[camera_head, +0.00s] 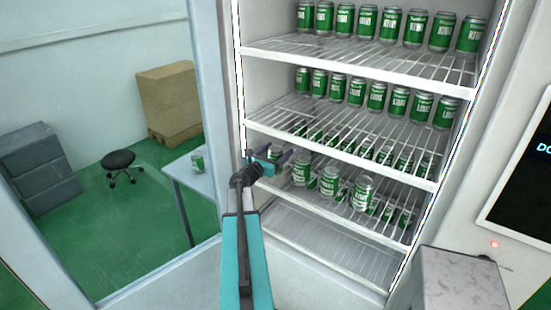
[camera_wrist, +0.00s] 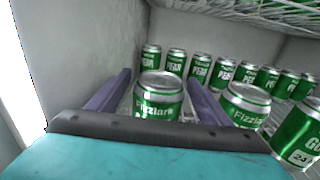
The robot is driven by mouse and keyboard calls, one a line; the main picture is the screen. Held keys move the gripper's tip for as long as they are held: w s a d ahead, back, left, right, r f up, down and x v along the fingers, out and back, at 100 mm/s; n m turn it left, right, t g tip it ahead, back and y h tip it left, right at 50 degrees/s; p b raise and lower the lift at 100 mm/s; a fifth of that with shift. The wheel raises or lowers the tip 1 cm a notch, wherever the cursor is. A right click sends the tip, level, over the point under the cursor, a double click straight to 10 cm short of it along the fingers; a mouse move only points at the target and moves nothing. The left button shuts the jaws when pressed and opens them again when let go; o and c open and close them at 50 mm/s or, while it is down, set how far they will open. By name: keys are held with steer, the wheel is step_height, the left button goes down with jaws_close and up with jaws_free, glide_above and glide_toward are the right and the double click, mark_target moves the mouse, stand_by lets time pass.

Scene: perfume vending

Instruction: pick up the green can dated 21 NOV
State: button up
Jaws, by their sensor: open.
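My gripper (camera_head: 270,160) reaches into the left end of the fridge's third shelf and is open. In the wrist view its two purple fingers (camera_wrist: 160,88) stand either side of a green can (camera_wrist: 158,98) lettered "Fizzlark", whose lower part is hidden by the gripper body. I cannot tell whether the fingers touch it. A second green Fizzlark can (camera_wrist: 245,104) stands just right of the right finger. A third green can (camera_wrist: 303,135), partly cut off, shows a small white label that seems to start with "24". I can read no 21 NOV date on any can.
A row of green cans lettered "PEAR" (camera_wrist: 201,68) stands behind. A wire shelf (camera_wrist: 270,12) is overhead, and the fridge side wall (camera_wrist: 80,50) is close at left. The bottom shelf (camera_head: 310,235) looks empty. One can (camera_head: 198,162) stands on a table outside the fridge.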

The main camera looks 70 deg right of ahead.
steer(key=shift+p+x, duration=0.4)
steer(key=shift+x, duration=0.85)
steer(key=shift+c, duration=0.2)
steer(key=c, duration=1.4)
steer(key=shift+r, duration=0.15)
steer(key=a+r+b, duration=0.1)
steer(key=a, duration=0.3)
steer(key=a+r+b, duration=0.2)
steer(key=a, duration=0.3)
steer(key=s+a+r+b, duration=0.1)
steer(key=a, duration=0.3)
steer(key=shift+s+a+r, duration=0.1)
steer(key=shift+a+r, duration=0.25)
steer(key=shift+a+r+p, duration=0.1)
steer(key=shift+a+p, duration=0.05)
steer(key=shift+p, duration=0.35)
